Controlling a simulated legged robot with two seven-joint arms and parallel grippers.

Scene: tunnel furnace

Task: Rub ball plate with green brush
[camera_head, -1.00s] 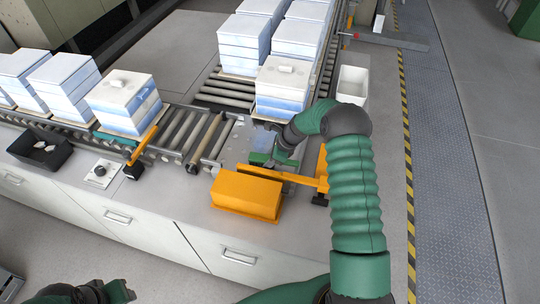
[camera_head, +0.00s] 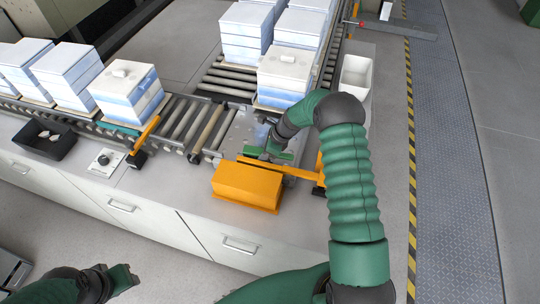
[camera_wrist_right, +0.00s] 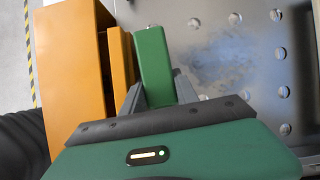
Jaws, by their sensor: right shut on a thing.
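The ball plate (camera_wrist_right: 235,45) is a grey metal plate with rows of round balls; a dark bluish smudge covers part of it in the right wrist view. In the head view the ball plate (camera_head: 240,129) lies at the end of the roller line, partly hidden by my right arm. My right gripper (camera_wrist_right: 157,88) is shut on the green brush (camera_wrist_right: 153,55), holding it over the plate beside the orange bar. The brush's underside is hidden, so contact is unclear. My left gripper (camera_head: 123,278) is low at the left, away from the counter; its jaw opening is unclear.
An orange box (camera_head: 247,188) and an orange bar (camera_head: 280,169) border the plate's near side. Stacked white-and-blue blocks (camera_head: 290,75) stand on the rollers behind it. A white bin (camera_head: 357,75) is at the back right, and a black tray (camera_head: 44,140) at the left.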

